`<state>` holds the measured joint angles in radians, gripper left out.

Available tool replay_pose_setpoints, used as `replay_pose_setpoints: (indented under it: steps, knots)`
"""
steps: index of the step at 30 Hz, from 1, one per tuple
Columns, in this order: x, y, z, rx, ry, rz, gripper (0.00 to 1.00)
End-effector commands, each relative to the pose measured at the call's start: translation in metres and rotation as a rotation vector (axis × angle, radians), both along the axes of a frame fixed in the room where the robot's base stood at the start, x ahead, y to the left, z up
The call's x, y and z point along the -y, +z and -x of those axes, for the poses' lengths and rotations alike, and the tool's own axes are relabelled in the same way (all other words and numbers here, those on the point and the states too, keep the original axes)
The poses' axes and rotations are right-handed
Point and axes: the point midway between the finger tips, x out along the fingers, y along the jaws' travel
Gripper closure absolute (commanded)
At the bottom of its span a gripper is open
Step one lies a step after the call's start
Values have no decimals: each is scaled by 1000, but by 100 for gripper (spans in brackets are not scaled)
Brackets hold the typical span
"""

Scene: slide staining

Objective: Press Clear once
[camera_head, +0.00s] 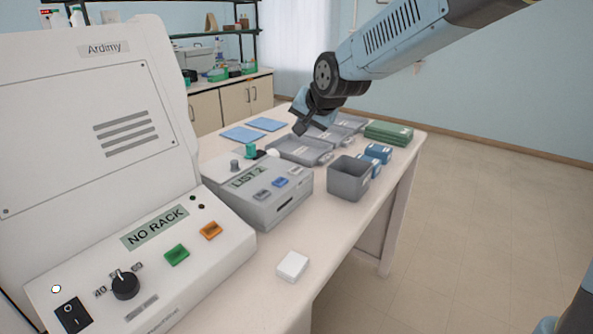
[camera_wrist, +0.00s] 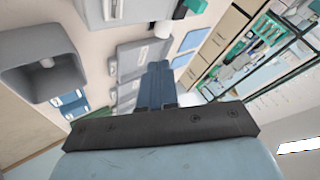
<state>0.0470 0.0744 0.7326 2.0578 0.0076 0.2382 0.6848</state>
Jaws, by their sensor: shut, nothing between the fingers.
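A grey box-shaped device (camera_head: 270,205) stands on the bench with a display (camera_head: 249,177) reading "LIST 2". Its front slope has a grey button (camera_head: 262,194), a blue button (camera_head: 280,182) and another grey button (camera_head: 296,170). Their labels are too small to read, so I cannot tell which one is Clear. My gripper (camera_head: 299,128) is shut and empty, above the bench behind this device. In the wrist view, its closed fingers (camera_wrist: 158,84) point over the grey trays, apart from any button.
A large white Ardimy machine (camera_head: 85,120) stands at left, with a green button (camera_head: 177,254), an orange button (camera_head: 210,230) and a "NO RACK" display. A grey open bin (camera_head: 349,180), blue boxes (camera_head: 378,153) and grey trays (camera_head: 297,150) occupy the bench's right side. A white block (camera_head: 293,266) lies near the front edge.

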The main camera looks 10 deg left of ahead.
Motion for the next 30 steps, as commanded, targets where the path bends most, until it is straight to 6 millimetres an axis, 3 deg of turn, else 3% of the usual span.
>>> replay_pose_setpoints:
  steps: [16,30]
  knots:
    - [-7,-4,-1,-5,2,-17,100]
    - [-8,-50,0,-5,4,-16,100]
